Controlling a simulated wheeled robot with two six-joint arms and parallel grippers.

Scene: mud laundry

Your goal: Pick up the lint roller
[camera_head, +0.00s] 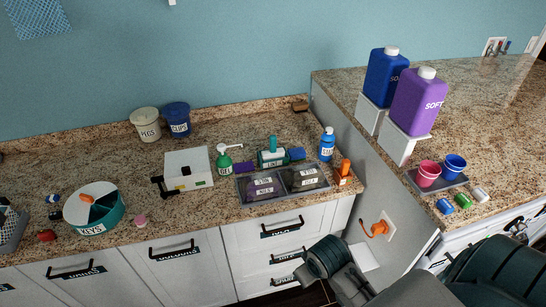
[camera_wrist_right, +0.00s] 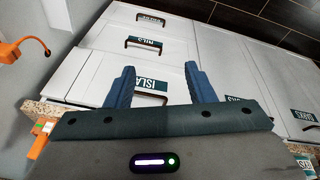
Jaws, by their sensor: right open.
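An orange-handled item (camera_head: 344,170) with a white label stands upright at the right front of the counter, beside the grey tray. It may be the lint roller, but its label is too small to read. It also shows at the left edge of the right wrist view (camera_wrist_right: 39,142). My right gripper (camera_wrist_right: 160,76) is open and empty, its two blue fingers apart in front of the white drawer fronts. In the head view my right arm's end (camera_head: 330,258) is below the counter's front edge, under the orange item. My left gripper is not in view.
The grey tray (camera_head: 243,196) holds two dark bundles. A blue bottle (camera_head: 327,145), a teal box (camera_head: 271,155) and a green pump bottle (camera_head: 223,162) stand behind it. A side wall with an orange plug (camera_head: 380,229) rises to the right.

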